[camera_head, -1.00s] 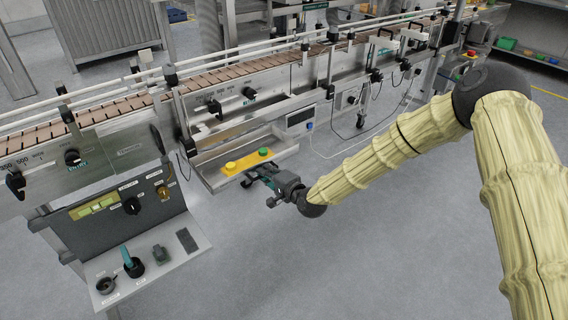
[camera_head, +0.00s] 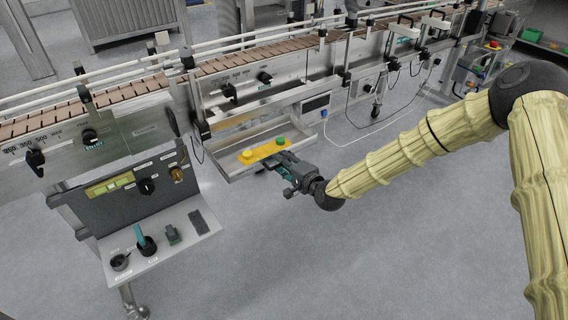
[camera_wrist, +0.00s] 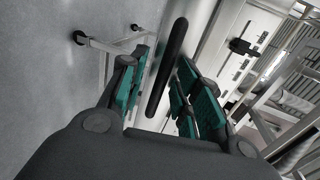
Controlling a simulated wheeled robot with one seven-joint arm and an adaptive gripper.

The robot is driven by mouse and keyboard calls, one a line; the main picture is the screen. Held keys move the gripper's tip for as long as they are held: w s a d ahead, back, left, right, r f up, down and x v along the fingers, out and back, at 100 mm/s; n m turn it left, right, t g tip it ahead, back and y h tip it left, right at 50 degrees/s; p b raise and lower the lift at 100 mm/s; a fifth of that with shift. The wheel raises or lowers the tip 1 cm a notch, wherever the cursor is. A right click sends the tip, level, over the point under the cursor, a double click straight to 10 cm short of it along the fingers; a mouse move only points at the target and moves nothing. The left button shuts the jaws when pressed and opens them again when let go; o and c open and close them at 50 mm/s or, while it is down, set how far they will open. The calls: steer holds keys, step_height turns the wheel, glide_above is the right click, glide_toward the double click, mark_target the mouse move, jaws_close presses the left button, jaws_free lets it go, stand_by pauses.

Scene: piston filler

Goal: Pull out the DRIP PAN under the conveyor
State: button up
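The drip pan (camera_head: 226,166) is a shallow metal tray under the conveyor (camera_head: 230,65). A yellow strip (camera_head: 265,150) with a yellow knob and a green knob shows at its front. My gripper (camera_head: 276,166) is at the pan's front edge, low beside the strip. In the wrist view, a long black bar handle (camera_wrist: 170,62) runs between the fingers of my gripper (camera_wrist: 160,80). The green-padded fingers are open, one on each side of the bar, with gaps visible. The head view does not show the handle clearly because my gripper covers it.
A control panel (camera_head: 130,190) with a protruding shelf (camera_head: 190,240) stands left of the pan. A small display box (camera_head: 315,103) and a hanging white cable (camera_head: 345,145) are to the right. The grey floor (camera_head: 300,265) in front is clear.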

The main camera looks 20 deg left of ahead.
steer(key=v, duration=1.2)
stand_by(0.3)
steer(key=s+d+f+n+g+h, duration=0.25)
steer(key=s+d+f, duration=0.25)
steer(key=s+f, duration=0.45)
steer(key=s+d+f+n+g+h, duration=0.3)
steer(key=s+d+f+g+h, duration=0.3)
steer(key=s+d+f, duration=1.3)
steer(key=s+d+r+n+g+h, duration=0.2)
steer(key=s+d+h, duration=0.2)
steer(key=s+d, duration=0.7)
step_height(320, 180, up, 18)
steer(key=a+p, duration=0.1)
steer(key=p, duration=1.7)
steer(key=shift+a+r, duration=0.2)
steer(key=shift+a, duration=0.15)
